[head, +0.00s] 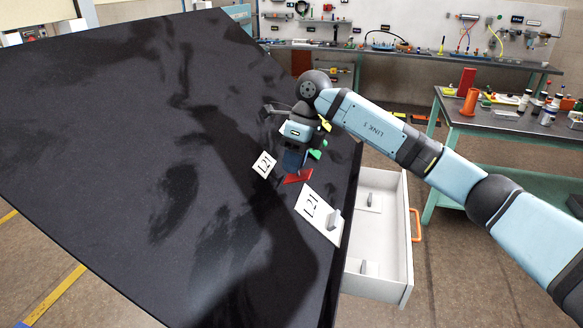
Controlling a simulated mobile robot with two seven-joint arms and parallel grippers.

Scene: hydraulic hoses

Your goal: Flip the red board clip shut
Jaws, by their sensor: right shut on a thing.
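The red board clip (299,177) shows as a flat red piece on the dark tabletop, near its right edge. Whether the clip's lever is raised or flat is too small to tell. My left gripper is out of view.
The large dark table (120,140) is mostly bare to the left. An open white drawer (380,285) with an orange handle (415,225) juts out at its right. Green bits (318,150) show beside the gripper. A cluttered workbench (510,122) stands at right.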

